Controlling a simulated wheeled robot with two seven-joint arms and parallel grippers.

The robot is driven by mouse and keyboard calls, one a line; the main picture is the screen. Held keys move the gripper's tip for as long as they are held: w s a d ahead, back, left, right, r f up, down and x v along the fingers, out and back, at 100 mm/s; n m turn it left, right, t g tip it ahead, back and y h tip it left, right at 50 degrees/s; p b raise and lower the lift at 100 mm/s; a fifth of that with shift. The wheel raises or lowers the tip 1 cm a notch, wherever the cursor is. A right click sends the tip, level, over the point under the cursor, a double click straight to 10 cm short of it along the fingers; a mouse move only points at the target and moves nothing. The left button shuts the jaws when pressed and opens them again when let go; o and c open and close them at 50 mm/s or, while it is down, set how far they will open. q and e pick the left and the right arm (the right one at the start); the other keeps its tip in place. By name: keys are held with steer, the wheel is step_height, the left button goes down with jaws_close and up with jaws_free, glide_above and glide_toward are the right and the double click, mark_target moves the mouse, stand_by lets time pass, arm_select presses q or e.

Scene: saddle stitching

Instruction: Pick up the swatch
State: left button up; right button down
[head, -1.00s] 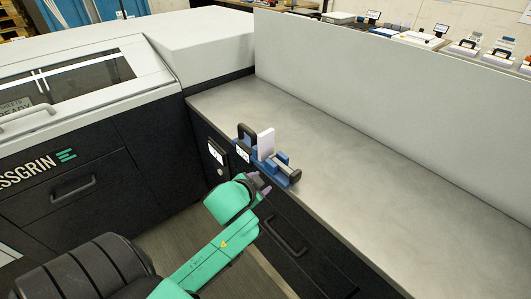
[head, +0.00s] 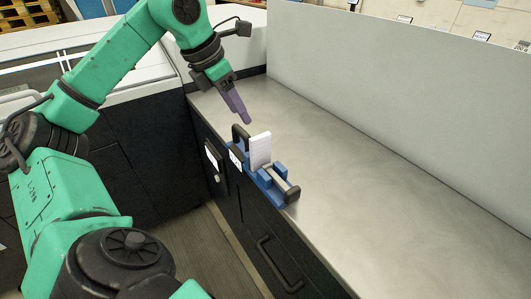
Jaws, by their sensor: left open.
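The swatch (head: 260,149) is a small pale, upright card. It stands in a blue holder (head: 277,194) with a black handle, at the left front edge of the metal counter. My left gripper (head: 241,115) is above and behind the holder in the picture, with its purple-grey fingers pointing down. It is open and empty, apart from the swatch. The gap between the fingers is hard to see from this angle. My right gripper is not in view.
The grey counter (head: 370,200) is clear to the right of the holder. A tall pale panel (head: 390,85) runs along its back. A white and black machine (head: 130,160) stands to the left. Drawers with a handle (head: 275,265) are below the counter edge.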

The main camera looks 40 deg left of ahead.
mark_target(261, 144)
arm_select(q)
steer(key=x, duration=1.3)
steer(key=shift+w+d+f, duration=0.2)
steer(key=shift+w+d, duration=0.05)
steer(key=shift+d, duration=0.15)
jaws_close()
